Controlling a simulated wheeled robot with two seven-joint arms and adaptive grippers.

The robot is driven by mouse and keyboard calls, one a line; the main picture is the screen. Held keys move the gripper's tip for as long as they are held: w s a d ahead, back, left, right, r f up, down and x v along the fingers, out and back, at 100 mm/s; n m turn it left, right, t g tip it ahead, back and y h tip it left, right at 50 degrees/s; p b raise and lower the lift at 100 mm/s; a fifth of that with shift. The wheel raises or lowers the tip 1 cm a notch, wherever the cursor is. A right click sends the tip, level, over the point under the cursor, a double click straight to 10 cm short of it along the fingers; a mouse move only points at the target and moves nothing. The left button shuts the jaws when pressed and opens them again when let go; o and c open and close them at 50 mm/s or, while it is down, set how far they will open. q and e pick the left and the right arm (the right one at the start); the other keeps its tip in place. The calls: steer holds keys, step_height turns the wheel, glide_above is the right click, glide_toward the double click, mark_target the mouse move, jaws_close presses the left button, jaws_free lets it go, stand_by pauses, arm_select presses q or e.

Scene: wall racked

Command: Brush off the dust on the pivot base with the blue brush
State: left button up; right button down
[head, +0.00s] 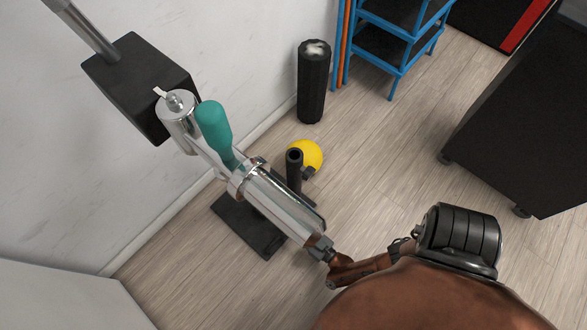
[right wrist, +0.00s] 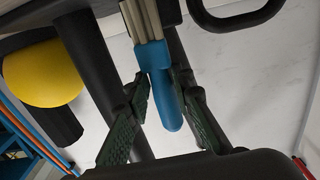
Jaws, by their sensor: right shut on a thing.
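The blue brush (right wrist: 166,95) is in the right wrist view, with its blue handle between my right fingers. Its pale bristles (right wrist: 148,22) point to the top of the picture, away from my palm. My right gripper (right wrist: 162,82) is shut on the handle. What looks like the pivot base (head: 240,224) is a black plate on the floor by the wall in the head view, with a black upright tube (head: 294,172) beside a chrome cylinder. The cylinder covers part of the plate. I cannot make out dust on it. My left gripper is not in view.
A yellow ball (head: 306,154) lies behind the tube. A black foam roller (head: 313,85) stands by the wall, near a blue-framed rack (head: 398,45). A black box (head: 145,85) is at the upper left. A dark cabinet (head: 530,120) stands at right. Open floor lies between.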

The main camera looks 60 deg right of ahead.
steer(key=shift+w, duration=0.1)
steer(key=shift+f+x, duration=0.2)
steer(key=shift+x, duration=0.95)
steer(key=shift+f+x, duration=0.2)
steer(key=shift+x, duration=0.9)
steer(key=shift+f+x, duration=0.25)
steer(key=shift+x, duration=0.9)
steer(key=shift+w+a+f, duration=0.2)
steer(key=shift+w+a, duration=0.05)
steer(key=shift+w, duration=0.1)
steer(key=shift+w+d, duration=0.3)
steer(key=shift+d, duration=0.1)
steer(key=shift+x, duration=0.8)
steer(key=shift+r, duration=0.15)
steer(key=shift+s, duration=0.1)
